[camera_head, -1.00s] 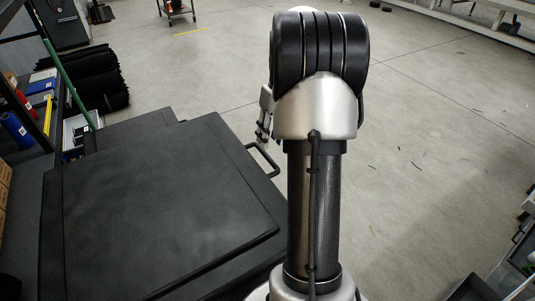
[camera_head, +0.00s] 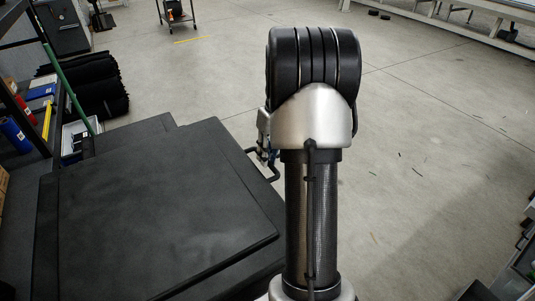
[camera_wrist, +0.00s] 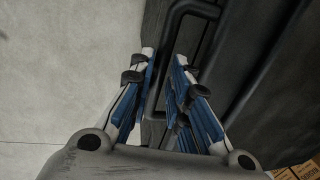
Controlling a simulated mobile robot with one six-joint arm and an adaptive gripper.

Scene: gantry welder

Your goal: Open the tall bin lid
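The tall bin is black, and its broad flat lid (camera_head: 160,215) lies shut at the left of the head view. A black bar handle (camera_head: 273,176) sticks out from the lid's right edge. In the wrist view the handle (camera_wrist: 162,75) runs lengthwise between my fingers. My gripper (camera_head: 266,153) is at the handle, partly hidden behind my arm in the head view. In the wrist view my gripper (camera_wrist: 165,60) is open, its blue-padded fingers on either side of the bar. Whether a pad touches the bar I cannot tell.
A dark shelf with blue rolls (camera_head: 15,136) stands left of the bin. Stacked black items (camera_head: 90,92) and a green pole (camera_head: 66,80) are behind it. A cart (camera_head: 177,14) stands far back.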

